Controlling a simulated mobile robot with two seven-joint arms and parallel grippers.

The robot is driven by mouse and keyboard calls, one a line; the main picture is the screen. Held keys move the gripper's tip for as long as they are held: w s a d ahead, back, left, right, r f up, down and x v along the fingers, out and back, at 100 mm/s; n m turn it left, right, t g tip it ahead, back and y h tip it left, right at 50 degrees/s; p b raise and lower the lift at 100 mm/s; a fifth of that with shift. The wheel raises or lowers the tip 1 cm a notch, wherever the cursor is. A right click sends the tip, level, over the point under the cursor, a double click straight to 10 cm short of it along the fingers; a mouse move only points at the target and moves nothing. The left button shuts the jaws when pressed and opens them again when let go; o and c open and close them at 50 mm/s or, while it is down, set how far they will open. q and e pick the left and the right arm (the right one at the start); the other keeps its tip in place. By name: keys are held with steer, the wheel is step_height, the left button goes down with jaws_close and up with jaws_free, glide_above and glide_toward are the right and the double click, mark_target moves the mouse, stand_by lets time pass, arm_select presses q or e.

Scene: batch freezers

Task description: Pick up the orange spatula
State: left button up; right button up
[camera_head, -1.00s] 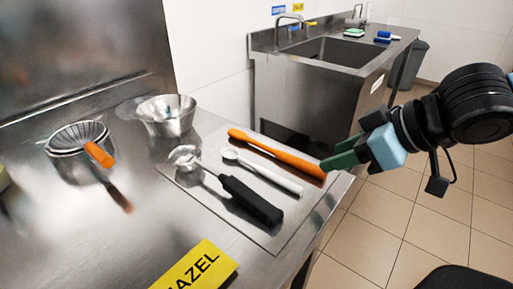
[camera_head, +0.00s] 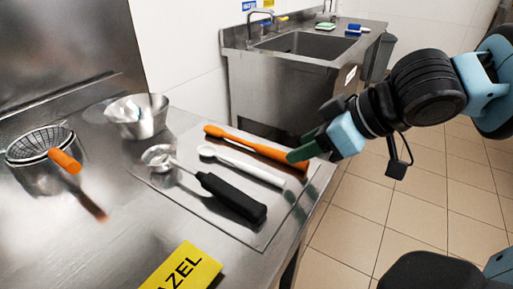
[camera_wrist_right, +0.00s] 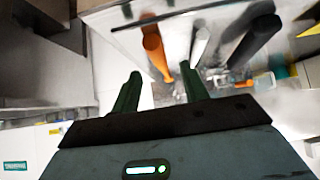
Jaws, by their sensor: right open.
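The orange spatula (camera_head: 255,146) lies on a flat metal tray (camera_head: 240,229) on the steel counter, its thick end toward the right edge. My right gripper (camera_head: 303,151) is close to that right end in the head view and hides a little of it. In the right wrist view, the fingers of my right gripper (camera_wrist_right: 158,92) stand apart with nothing held between them. The orange spatula (camera_wrist_right: 155,50) shows there just beyond the fingertips, in the gap between them. My left gripper is not in view.
A white spatula (camera_head: 242,166) and a black-handled scoop (camera_head: 230,197) lie beside it on the tray. A metal bowl (camera_head: 138,117), a sieve with an orange handle (camera_head: 42,150) and a yellow label (camera_head: 182,268) are also on the counter. A sink (camera_head: 315,45) stands behind.

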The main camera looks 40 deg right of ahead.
mark_target(283, 153)
steer(key=shift+w+a+f+b, duration=0.15)
steer(key=shift+w+f+b, duration=0.3)
steer(key=shift+w+b, duration=0.1)
steer(key=b+x, duration=0.2)
steer(key=shift+w+a, duration=0.15)
steer(key=shift+w, duration=0.25)
steer(key=shift+w+a+f+b, duration=0.25)
steer(key=shift+w+f+b, duration=0.1)
steer(key=shift+w, duration=0.15)
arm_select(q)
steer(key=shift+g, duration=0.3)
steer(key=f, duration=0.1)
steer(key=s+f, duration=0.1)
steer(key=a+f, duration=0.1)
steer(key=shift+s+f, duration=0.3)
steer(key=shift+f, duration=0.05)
arm_select(e)
steer(key=shift+r, duration=0.1)
steer(key=c, duration=0.8)
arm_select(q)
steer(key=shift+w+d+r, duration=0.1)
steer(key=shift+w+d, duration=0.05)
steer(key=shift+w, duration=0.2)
arm_select(e)
jaws_close()
